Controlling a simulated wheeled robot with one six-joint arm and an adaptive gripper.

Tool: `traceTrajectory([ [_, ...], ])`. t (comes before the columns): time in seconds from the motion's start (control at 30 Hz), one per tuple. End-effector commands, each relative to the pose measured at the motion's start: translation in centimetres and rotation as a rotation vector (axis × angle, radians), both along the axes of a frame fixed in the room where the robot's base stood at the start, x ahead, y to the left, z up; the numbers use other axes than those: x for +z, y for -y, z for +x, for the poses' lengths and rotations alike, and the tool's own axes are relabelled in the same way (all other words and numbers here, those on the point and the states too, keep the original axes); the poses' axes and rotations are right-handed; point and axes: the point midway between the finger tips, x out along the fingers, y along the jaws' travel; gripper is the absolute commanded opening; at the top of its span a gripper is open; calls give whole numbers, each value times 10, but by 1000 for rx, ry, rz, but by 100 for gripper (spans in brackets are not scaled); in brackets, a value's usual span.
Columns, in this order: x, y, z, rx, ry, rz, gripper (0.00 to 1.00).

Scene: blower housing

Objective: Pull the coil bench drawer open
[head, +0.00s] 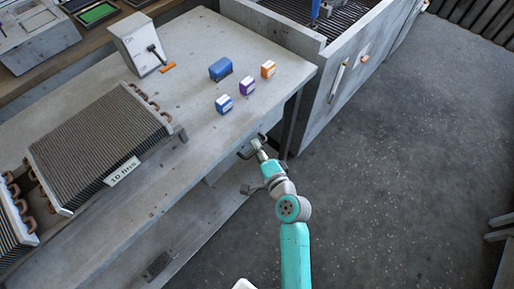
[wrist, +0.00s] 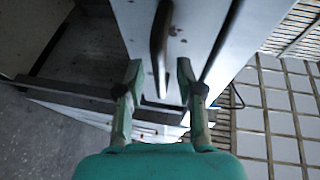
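The coil bench (head: 185,100) is a grey worktop running across the left of the head view. My gripper (head: 252,146) is at its front edge, near the right end. In the wrist view my gripper (wrist: 160,72) is open, with a finger on each side of a dark bar handle (wrist: 160,40). Gaps show between the handle and both fingers; I cannot tell how deep it sits between them. The handle is on a light grey front panel (wrist: 198,28), which looks like the drawer front. The head view mostly hides the drawer, and I cannot tell if it is shut.
A finned coil (head: 95,145) with a paper tag lies on the bench. Several small boxes, one of them blue (head: 220,69), and a white box (head: 136,45) stand farther back. A grey cabinet (head: 345,75) stands beyond the bench's right end. The floor (head: 410,170) at right is clear.

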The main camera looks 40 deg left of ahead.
Motion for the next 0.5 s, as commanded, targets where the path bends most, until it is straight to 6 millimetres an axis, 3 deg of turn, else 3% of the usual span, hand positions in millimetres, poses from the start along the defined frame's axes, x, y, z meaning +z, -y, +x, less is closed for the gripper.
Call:
traceTrajectory([
  [0.37, -1, -6, 3, -1, 0, 0, 37],
  [0.5, -1, -5, 3, -1, 1, 0, 7],
])
